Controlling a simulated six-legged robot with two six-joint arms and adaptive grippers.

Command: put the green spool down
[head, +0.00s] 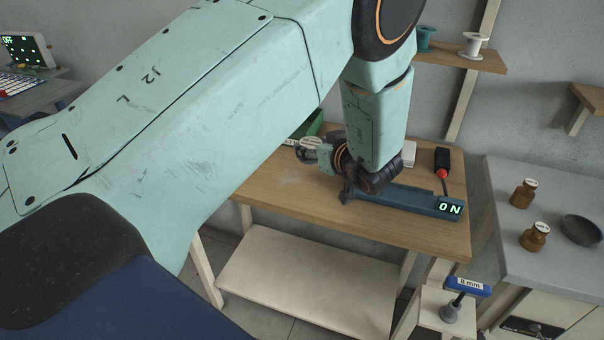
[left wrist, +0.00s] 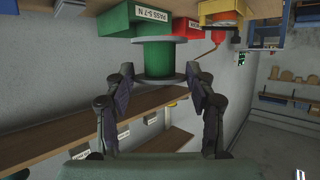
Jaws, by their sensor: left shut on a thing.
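The green spool (left wrist: 165,58) stands out in the left wrist view, with wide flanges and a darker green core. My left gripper (left wrist: 160,76) has one finger on each side of it and is shut on it. In the head view my left gripper (head: 312,152) is over the back left of the wooden table (head: 285,200), near the green box (head: 314,127). My right gripper is not in view.
A blue bar with an ON display (head: 450,208) lies along the table's right front. A red and black tool (head: 442,165) lies behind it. A grey counter (head: 560,200) with brown jars stands at the right. A wall shelf (head: 465,58) holds a teal spool and a white spool.

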